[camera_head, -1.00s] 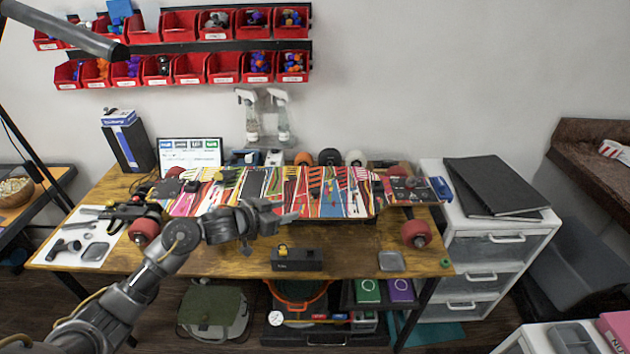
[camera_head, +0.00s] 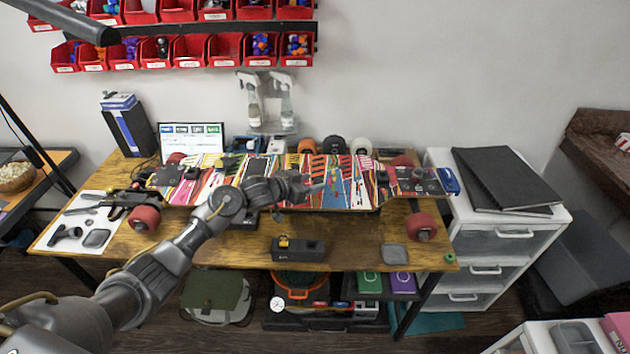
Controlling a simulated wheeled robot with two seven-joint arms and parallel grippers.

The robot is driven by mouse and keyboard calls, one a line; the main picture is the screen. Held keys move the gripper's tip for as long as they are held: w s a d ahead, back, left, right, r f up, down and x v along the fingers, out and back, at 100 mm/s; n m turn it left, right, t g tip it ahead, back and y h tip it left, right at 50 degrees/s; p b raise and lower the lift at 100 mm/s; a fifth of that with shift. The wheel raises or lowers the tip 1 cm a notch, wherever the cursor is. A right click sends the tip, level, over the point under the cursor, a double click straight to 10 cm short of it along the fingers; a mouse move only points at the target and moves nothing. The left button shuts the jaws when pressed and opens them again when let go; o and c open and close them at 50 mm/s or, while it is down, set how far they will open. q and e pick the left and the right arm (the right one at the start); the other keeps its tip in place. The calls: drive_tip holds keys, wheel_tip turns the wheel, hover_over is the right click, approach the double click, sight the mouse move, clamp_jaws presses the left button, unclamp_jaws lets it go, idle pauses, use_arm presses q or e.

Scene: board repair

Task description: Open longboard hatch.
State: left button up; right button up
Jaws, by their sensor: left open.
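The longboard (camera_head: 350,190) lies upside down across the wooden workbench, its wheels up and to the sides and its underside covered in colourful stripes. A hatch cannot be told apart from the striped pattern. My left gripper (camera_head: 312,188) is open and empty, reaching in from the left over the middle of the longboard. Whether its fingertips touch the board cannot be told. My left arm hides part of the board's front edge. My right gripper is not in view.
A small black device (camera_head: 299,248) sits on the workbench (camera_head: 205,253) in front of the board. A grey dish (camera_head: 394,254) lies to its right. Tools lie on a white mat (camera_head: 64,222) at left. White drawers (camera_head: 500,240) stand at right. Red bins (camera_head: 223,50) hang above.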

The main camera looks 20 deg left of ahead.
use_arm(q)
drive_tip(key=shift+x, duration=1.15)
clamp_jaws()
